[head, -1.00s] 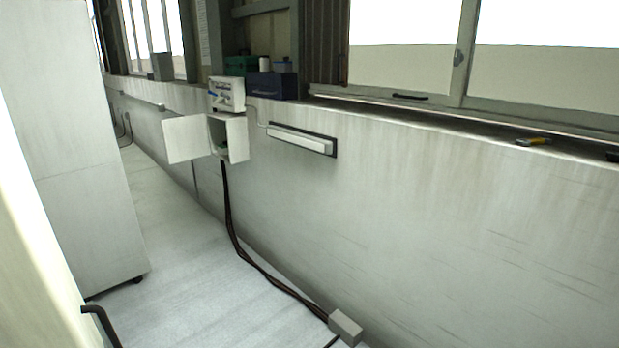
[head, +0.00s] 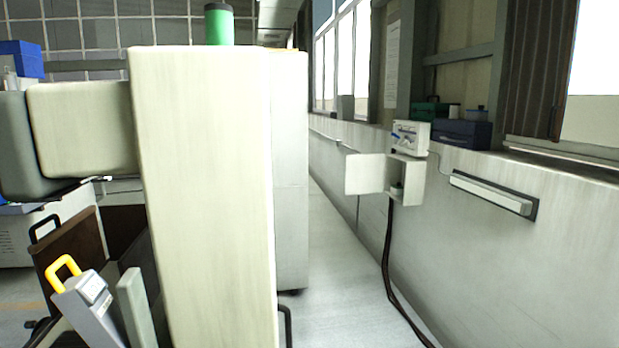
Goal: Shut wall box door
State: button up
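The wall box (head: 407,181) is a small white box fixed on the right wall, a little below the ledge. Its door (head: 364,174) is a flat white panel that stands wide open, swung out to the left of the box. The box's front opening shows, with something small and dark inside. Dark cables run down from the box to the floor. My gripper is not in the head view.
A wall-mounted bar (head: 493,194) is right of the box. A dark blue case (head: 461,134) sits on the ledge.

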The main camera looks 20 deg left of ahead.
aim_at(364, 173)
jog(key=u, duration=3.85)
jog(key=i+j, duration=0.1)
jog(key=i, duration=0.65)
jog(key=i+j, duration=0.15)
jog(key=i, duration=0.6)
jog(key=i+j+z, duration=0.15)
jog(key=i, duration=1.45)
jog(key=i+z, duration=0.35)
jog(key=i+j+z, duration=0.3)
jog(key=i, duration=0.2)
jog(key=i+j+z, duration=0.1)
jog(key=i+z, duration=0.25)
jog(key=i+l+z, duration=0.25)
jog(key=z, duration=0.15)
jog(key=i+l+z, duration=0.1)
jog(key=i+z, duration=0.55)
jog(key=z, duration=0.15)
jog(key=i+z, duration=0.35)
jog(key=i+j+z, duration=0.1)
jog(key=i+z, duration=0.15)
jog(key=i, duration=3.25)
